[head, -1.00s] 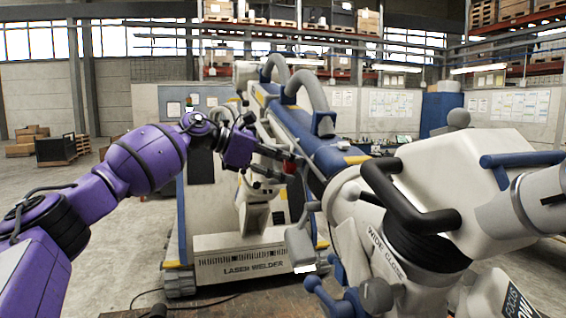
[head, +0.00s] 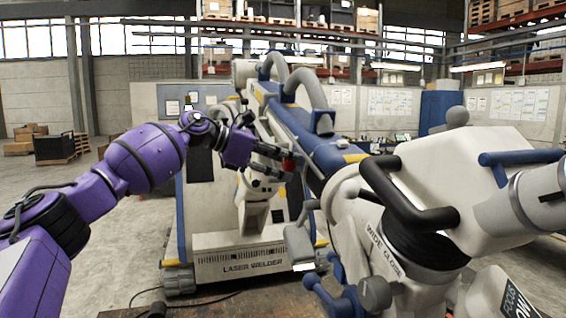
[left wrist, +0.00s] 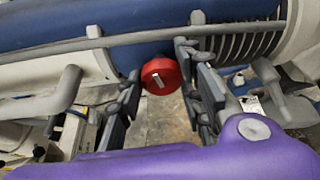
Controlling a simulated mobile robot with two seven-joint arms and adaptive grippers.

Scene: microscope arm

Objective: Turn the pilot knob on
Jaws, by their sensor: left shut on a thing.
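The red pilot knob (left wrist: 162,76) with a white pointer bar sits under a blue tube in the left wrist view. Its bar is tilted, with the top leaning slightly left. In the head view the knob (head: 289,165) is a small red spot at the fingertips, partly hidden. My left gripper (head: 284,161) reaches in from the left and is at the knob. In the left wrist view its two dark fingers (left wrist: 163,72) stand on either side of the knob, shut on it. My right gripper is not in view.
The blue and white microscope arm (head: 295,125) runs behind the knob. A white head with black handles (head: 405,205) fills the right. The laser welder (head: 240,255) stands behind my left gripper. A grey lever (left wrist: 45,100) lies left of the fingers in the left wrist view.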

